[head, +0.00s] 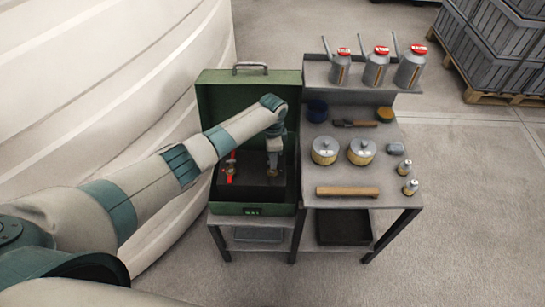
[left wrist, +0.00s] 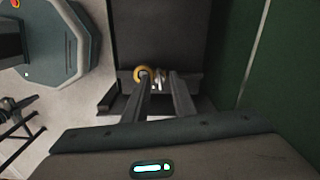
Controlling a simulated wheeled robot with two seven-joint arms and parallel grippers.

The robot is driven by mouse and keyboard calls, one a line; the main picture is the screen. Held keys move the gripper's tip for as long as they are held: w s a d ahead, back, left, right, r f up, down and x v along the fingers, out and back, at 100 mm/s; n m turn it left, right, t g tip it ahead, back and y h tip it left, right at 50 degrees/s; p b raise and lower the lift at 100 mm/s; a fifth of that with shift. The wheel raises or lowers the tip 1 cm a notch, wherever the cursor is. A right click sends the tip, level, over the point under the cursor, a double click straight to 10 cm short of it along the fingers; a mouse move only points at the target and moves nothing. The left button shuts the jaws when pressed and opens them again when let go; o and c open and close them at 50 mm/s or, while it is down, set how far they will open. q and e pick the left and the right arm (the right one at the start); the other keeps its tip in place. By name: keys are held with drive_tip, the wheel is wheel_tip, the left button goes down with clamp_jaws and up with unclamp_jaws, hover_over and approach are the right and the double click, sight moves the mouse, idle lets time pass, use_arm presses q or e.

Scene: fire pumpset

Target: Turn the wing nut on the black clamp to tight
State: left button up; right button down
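An open green case (head: 250,90) stands on the stand at the centre of the head view. A red clamp (head: 230,168) stands upright in its left half. My left gripper (head: 273,150) reaches down into the right half, over the spot where the black clamp (head: 272,170) stands, largely hidden beneath it. In the left wrist view, my two fingers (left wrist: 162,78) are apart, with small silvery metal parts between their tips. A brass-coloured round part (left wrist: 139,73) shows at the left fingertip. I cannot tell whether the fingers touch these parts. My right gripper is not in view.
The case's green wall (left wrist: 270,60) is close on the right in the wrist view.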

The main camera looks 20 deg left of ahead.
use_arm(q)
drive_tip(key=shift+r, duration=0.1)
wheel_tip(320, 180, up, 17)
drive_tip(key=b, duration=0.3)
drive_tip(key=shift+b, duration=0.3)
drive_tip(key=shift+r, duration=0.1)
idle(0.4)
